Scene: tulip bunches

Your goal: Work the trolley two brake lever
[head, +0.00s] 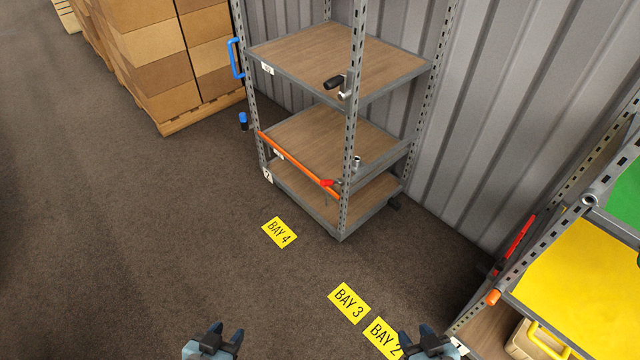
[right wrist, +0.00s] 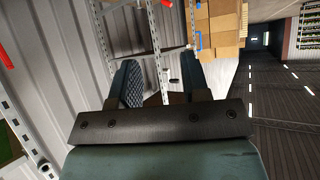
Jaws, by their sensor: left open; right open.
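A grey metal trolley (head: 346,150) with wood-brown shelves stands by the corrugated wall near the BAY 4 sign in the head view. A white label sits low on its left corner post; I cannot read its number surely. An orange bar (head: 298,163) crosses its front. A red-tipped part (head: 328,183) and a black-handled lever (head: 334,82) sit at its front post. I cannot tell which is the brake lever. My left gripper (head: 226,335) is open and empty at the bottom edge. My right gripper (head: 416,338) is open and empty, well short of the trolley.
A second rack (head: 555,235) with yellow and green surfaces, a red bar and an orange-tipped part stands at the right. Stacked cartons (head: 160,50) sit on a pallet behind left. Yellow floor signs BAY 4 (head: 279,232) and BAY 3 (head: 348,302) lie flat. The left floor is clear.

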